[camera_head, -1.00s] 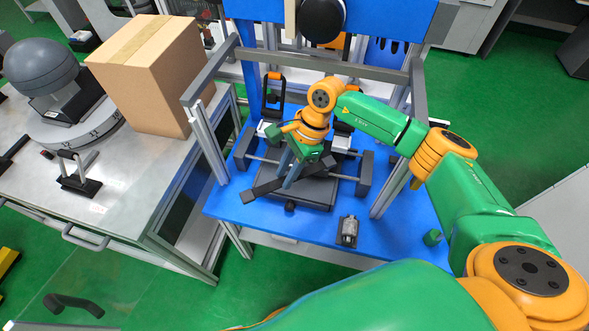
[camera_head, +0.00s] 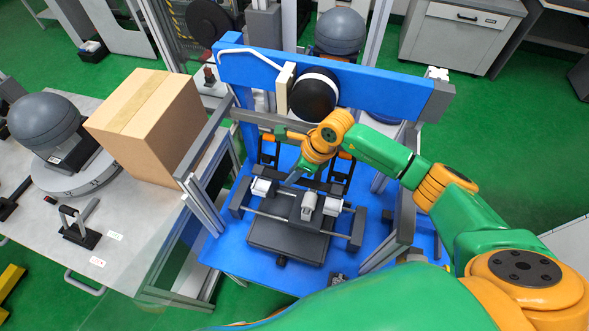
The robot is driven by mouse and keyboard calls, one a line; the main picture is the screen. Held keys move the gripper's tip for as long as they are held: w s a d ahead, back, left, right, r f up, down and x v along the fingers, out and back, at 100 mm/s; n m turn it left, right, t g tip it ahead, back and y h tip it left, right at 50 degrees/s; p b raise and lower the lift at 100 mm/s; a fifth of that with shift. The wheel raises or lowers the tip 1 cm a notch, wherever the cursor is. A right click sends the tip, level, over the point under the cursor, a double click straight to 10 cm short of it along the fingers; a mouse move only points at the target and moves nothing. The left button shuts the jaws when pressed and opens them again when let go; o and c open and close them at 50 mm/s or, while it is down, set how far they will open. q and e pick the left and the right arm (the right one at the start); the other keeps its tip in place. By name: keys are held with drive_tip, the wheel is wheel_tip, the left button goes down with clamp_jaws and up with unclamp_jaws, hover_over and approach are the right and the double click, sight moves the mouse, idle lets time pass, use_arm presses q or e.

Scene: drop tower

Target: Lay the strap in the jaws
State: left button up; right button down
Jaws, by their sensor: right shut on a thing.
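My right gripper (camera_head: 293,178) reaches in from the right, over the fixture on the blue table. It is shut at the left part of the fixture, near the left white jaw block (camera_head: 262,187). The strap in it is mostly hidden by the fingers and wrist, and I cannot make out its outline. The jaws' middle white block (camera_head: 308,205) and right white block (camera_head: 332,206) sit on the dark fixture with rods. I cannot tell whether the strap touches the jaws. My left gripper is not in view.
Grey frame posts (camera_head: 203,195) rise at the left. A cardboard box (camera_head: 160,125) stands on the left bench (camera_head: 55,255). A dark plate (camera_head: 288,240) lies in front of the jaws.

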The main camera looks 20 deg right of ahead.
sight(303, 181)
drive_tip(key=shift+s+f+b, duration=0.15)
drive_tip(key=shift+f+b, duration=0.15)
drive_tip(key=shift+f, duration=0.3)
wheel_tip(303, 181, down, 7)
drive_tip(key=b, duration=0.5)
drive_tip(key=shift+w+r, duration=0.15)
drive_tip(key=shift+w, duration=0.05)
drive_tip(key=c, duration=0.6)
unclamp_jaws()
drive_tip(key=shift+o, duration=0.2)
drive_tip(key=shift+d+r, duration=0.1)
drive_tip(key=b+v, duration=0.1)
drive_tip(key=v, duration=0.6)
drive_tip(key=shift+s, duration=0.1)
